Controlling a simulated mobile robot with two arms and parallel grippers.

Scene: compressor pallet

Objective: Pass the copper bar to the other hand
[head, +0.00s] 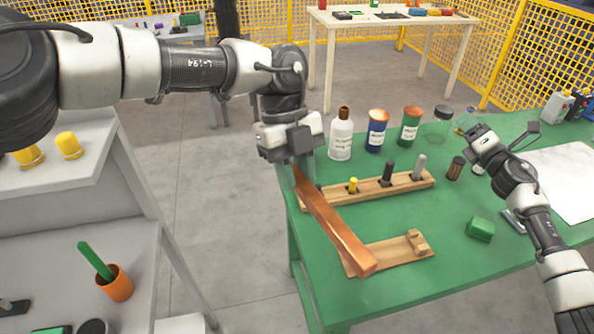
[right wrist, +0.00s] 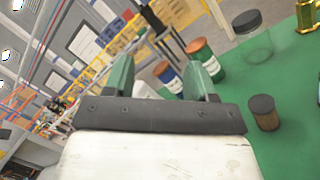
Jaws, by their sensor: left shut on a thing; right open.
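The long copper bar (head: 335,225) hangs in the head view with its upper end in my left gripper (head: 292,170). My left gripper is shut on that end. The bar slants down and right over the left edge of the green table; its lower end is over a wooden holder (head: 397,255), and I cannot tell whether it touches. My right gripper (head: 466,131) is at the right, well apart from the bar, above the table. In the right wrist view its two green fingers (right wrist: 163,72) stand apart with nothing between them. The bar does not show there.
On the green table (head: 390,303) stand a wooden rack (head: 405,190) with upright pegs, a white bottle (head: 341,138), blue and green copper-topped cans (head: 376,132), a glass jar (head: 441,122) and a green block (head: 480,229). A grey shelf (head: 60,205) is at left.

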